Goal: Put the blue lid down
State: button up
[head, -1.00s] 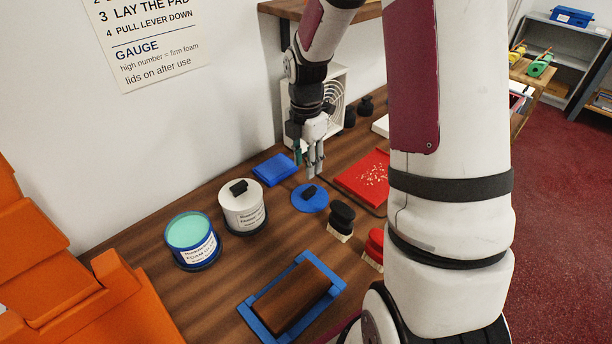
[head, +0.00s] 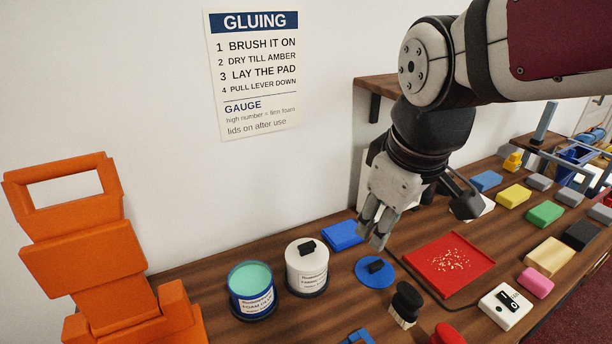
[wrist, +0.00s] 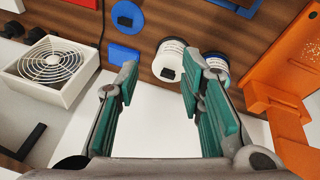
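The blue lid (head: 368,274) is a flat round disc with a black knob (head: 375,266). It lies on the wooden counter between the white tub and the red tray, and shows at the top of the wrist view (wrist: 126,18). My gripper (head: 377,236) is above and just behind the lid in the head view, apart from it. In the wrist view my gripper (wrist: 160,85) has its green-padded fingers spread with nothing between them. The open blue tub (head: 251,288) holds pale green stuff. The white tub (head: 307,270) has its lid on.
A blue block (head: 342,235) lies behind the lid. A red tray (head: 447,262) with crumbs and a black brush (head: 406,303) are to its right. An orange frame (head: 92,255) stands at left. A white fan box (wrist: 52,66) shows in the wrist view.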

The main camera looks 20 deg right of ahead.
jog(key=s+a+r+m+t, duration=0.1)
jog(key=s+a+m, duration=0.1)
jog(key=s+m, duration=0.3)
jog(key=shift+s+a+y, duration=0.15)
jog(key=shift+s+y, duration=0.25)
jog(key=shift+s, duration=0.3)
